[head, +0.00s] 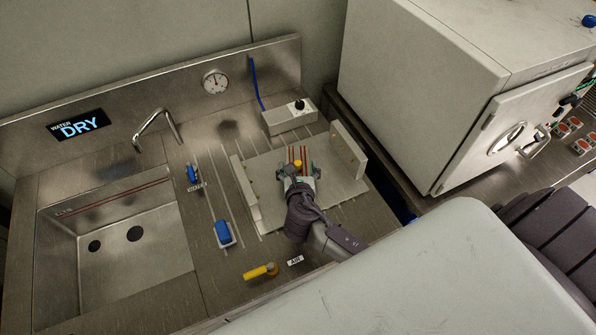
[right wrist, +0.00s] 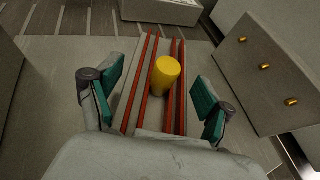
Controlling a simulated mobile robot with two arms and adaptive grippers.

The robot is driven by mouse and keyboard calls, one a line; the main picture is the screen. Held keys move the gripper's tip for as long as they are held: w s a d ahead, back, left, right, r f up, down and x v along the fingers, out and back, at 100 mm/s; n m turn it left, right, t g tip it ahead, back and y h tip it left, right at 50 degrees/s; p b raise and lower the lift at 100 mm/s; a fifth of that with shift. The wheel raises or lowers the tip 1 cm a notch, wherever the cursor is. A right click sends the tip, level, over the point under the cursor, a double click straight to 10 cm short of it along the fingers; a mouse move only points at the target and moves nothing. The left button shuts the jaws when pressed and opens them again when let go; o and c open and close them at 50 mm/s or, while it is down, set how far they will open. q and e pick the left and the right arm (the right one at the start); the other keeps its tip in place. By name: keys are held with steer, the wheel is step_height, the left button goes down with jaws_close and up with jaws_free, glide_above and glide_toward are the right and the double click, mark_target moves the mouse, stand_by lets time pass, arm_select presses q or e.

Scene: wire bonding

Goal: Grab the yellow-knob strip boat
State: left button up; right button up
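The strip boat is a pale plate with red-brown strips (right wrist: 130,88) and a yellow knob (right wrist: 166,76) standing up from its middle. In the head view the yellow knob (head: 298,163) shows just beyond my right gripper (head: 298,172). In the right wrist view my right gripper (right wrist: 158,100) is open, its green-padded fingers on either side of the boat and knob, with a gap visible on both sides of the knob. The near end of the boat is hidden by the gripper's body. My left gripper is not in view.
The boat lies on a grey plate (head: 262,172) between two upright side walls (head: 347,150), (head: 245,195). A small box with a black knob (head: 290,117) stands behind. A sink (head: 130,240) is at left, a large white oven-like box (head: 440,90) at right.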

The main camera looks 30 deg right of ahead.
steer(key=c, duration=1.1)
steer(key=shift+o, duration=0.2)
